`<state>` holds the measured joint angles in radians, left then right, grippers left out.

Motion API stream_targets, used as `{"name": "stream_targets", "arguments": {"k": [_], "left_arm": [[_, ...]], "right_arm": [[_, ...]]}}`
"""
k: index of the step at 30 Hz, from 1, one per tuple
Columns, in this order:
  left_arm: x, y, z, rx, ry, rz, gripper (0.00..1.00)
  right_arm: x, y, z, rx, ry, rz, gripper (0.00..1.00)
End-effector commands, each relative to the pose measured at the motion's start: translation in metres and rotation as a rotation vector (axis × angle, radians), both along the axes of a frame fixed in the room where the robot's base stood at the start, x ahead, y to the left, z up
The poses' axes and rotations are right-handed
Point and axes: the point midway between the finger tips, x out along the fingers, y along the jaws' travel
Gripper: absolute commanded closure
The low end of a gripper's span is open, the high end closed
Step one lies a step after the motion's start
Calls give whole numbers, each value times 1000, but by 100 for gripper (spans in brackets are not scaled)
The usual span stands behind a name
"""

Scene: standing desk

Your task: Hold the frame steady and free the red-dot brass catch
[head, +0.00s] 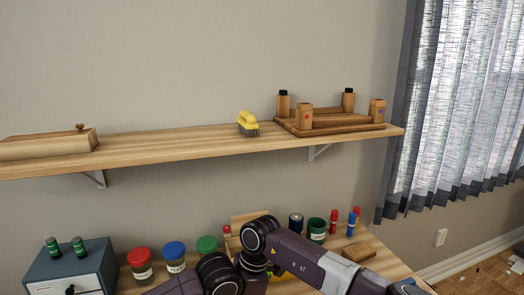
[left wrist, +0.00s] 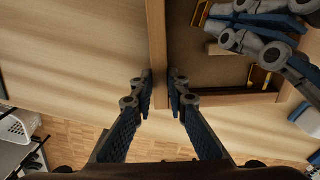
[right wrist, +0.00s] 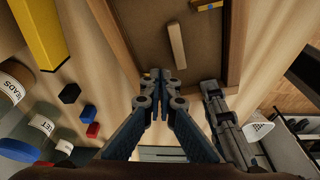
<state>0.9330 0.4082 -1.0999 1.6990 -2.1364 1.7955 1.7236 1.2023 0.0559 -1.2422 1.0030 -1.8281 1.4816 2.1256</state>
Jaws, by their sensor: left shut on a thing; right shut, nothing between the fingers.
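The wooden frame (left wrist: 157,35) lies back up on the desk, with a brown backing (right wrist: 205,50) and a wooden strut (right wrist: 177,45). My left gripper (left wrist: 160,85) is shut on one side bar of the frame. My right gripper (right wrist: 160,77) is shut and empty, at the frame's inner edge. Brass catches show at the rim: one (left wrist: 262,78) beside my right gripper's fingers, another (left wrist: 201,12) farther up, and one in the right wrist view (right wrist: 209,6). I cannot make out a red dot.
Jars (head: 141,262) and a blue drawer box (head: 70,270) stand at the desk's left. A green cup (head: 316,230), markers and a wooden block (head: 358,251) are at the right. A yellow object (right wrist: 38,30) lies beside the frame. A shelf (head: 190,140) hangs above.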

Motion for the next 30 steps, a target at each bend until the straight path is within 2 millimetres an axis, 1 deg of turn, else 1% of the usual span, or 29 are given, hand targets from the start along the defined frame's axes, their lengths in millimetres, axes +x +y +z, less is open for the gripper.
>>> {"name": "stream_targets", "arguments": {"k": [6, 17, 26, 30], "left_arm": [[0, 0, 1, -1, -2, 0, 100], [0, 0, 1, -1, -2, 0, 100], [0, 0, 1, -1, -2, 0, 100], [0, 0, 1, -1, -2, 0, 100]], "right_arm": [[-4, 0, 0, 0, -1, -1, 100], [-5, 0, 0, 1, 1, -1, 100], [-4, -8, 0, 0, 0, -1, 100], [-4, -8, 4, 0, -1, 0, 100]]}}
